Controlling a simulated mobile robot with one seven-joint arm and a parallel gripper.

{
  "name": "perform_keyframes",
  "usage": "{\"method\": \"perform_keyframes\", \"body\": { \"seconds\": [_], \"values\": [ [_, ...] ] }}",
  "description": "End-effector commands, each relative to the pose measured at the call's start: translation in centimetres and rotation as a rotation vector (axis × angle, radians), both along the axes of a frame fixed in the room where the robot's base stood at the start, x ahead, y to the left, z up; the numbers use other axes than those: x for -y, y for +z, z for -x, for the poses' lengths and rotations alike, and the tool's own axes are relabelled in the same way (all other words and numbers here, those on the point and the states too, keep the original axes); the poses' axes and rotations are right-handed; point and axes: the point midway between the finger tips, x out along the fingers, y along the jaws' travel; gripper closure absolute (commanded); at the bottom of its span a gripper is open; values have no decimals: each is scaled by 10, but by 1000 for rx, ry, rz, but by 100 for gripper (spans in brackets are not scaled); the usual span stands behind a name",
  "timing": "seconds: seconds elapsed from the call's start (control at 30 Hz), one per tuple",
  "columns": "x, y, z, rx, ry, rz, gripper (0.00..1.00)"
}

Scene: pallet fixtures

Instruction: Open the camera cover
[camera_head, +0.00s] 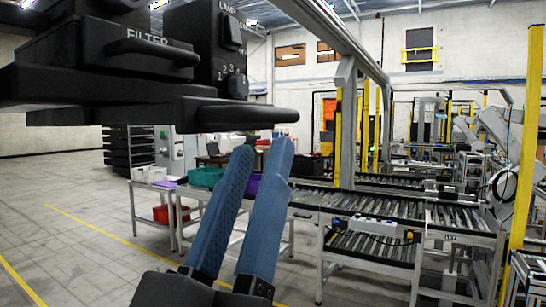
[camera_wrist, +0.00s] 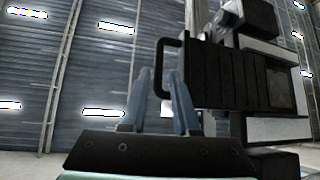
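A black device (camera_head: 120,65) fills the upper left of the head view. It carries a drawer-like part with a handle (camera_head: 150,48) marked FILTER, a lamp switch and a numbered knob. Below is a flat black plate with a bar-like handle (camera_head: 245,116), possibly the camera cover; no label shows on it. My gripper (camera_head: 264,148) has two blue fingers pointing up, their tips just below this bar. They stand apart. In the wrist view, a black loop handle (camera_wrist: 160,68) on the ribbed device (camera_wrist: 235,78) appears between the fingertips of my gripper (camera_wrist: 160,72). Contact cannot be told.
Roller conveyors (camera_head: 375,205) stand behind to the right, with yellow posts (camera_head: 527,130). A table (camera_head: 155,190) with coloured bins, including a teal bin (camera_head: 206,177), is behind the gripper. The floor (camera_head: 60,220) at left is clear.

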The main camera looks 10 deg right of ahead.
Motion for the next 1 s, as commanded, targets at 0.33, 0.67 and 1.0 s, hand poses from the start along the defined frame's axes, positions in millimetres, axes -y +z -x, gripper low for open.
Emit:
{"method": "perform_keyframes", "body": {
  "seconds": [0.33, 0.67, 1.0],
  "values": [
    [-7, -24, 18, 9, -2, -6, 70],
    [-11, -27, 25, 1, 0, 0, 70],
    [-11, -26, 25, -1, 1, 0, 70]
  ]
}}
